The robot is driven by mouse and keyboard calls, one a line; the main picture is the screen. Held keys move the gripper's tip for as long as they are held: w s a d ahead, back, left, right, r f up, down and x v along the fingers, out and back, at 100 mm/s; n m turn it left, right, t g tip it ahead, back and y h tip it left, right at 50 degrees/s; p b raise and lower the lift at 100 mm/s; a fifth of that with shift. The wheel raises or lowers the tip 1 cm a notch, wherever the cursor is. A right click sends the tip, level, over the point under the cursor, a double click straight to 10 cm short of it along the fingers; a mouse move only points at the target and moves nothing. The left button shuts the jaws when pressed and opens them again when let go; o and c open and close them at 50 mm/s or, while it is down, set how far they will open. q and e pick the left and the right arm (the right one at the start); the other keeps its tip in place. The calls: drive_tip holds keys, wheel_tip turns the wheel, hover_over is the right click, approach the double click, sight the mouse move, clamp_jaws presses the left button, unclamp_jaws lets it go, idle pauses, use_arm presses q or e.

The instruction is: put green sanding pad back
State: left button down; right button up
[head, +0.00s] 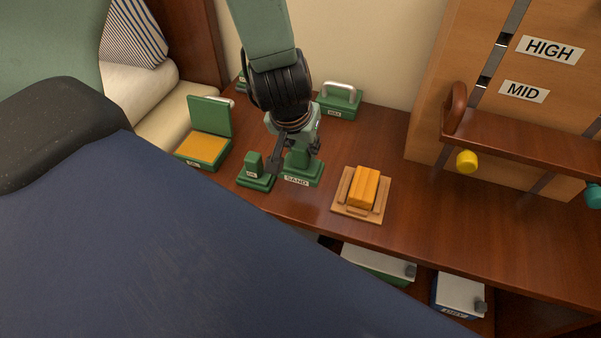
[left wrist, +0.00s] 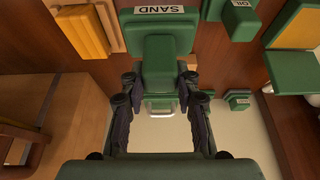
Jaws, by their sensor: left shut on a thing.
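The green sanding pad (head: 301,174) has a label reading SAND on its front edge and a raised green grip on top. It is at the shelf top; I cannot tell whether its base touches the wood. My left gripper (head: 294,152) reaches down from above and is shut on the pad's raised grip. In the left wrist view the pad (left wrist: 158,22) shows at the top centre, its grip between the two fingers of my left gripper (left wrist: 160,80). My right gripper is not in view.
A smaller green OIL block (head: 254,177) stands close on the left, with an open green box (head: 203,148) beyond it. A green handled block (head: 339,103) is behind. A wooden tray (head: 345,208) with an orange block is on the right. The shelf's right part is clear.

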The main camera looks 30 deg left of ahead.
sight(300, 166)
use_arm(q)
wheel_tip(300, 166, down, 4)
drive_tip(key=shift+r+b, duration=0.15)
drive_tip(key=shift+b, duration=0.9)
wheel_tip(300, 166, down, 4)
drive_tip(key=b, duration=0.2)
drive_tip(key=shift+b, duration=0.35)
drive_tip(key=shift+w, duration=0.1)
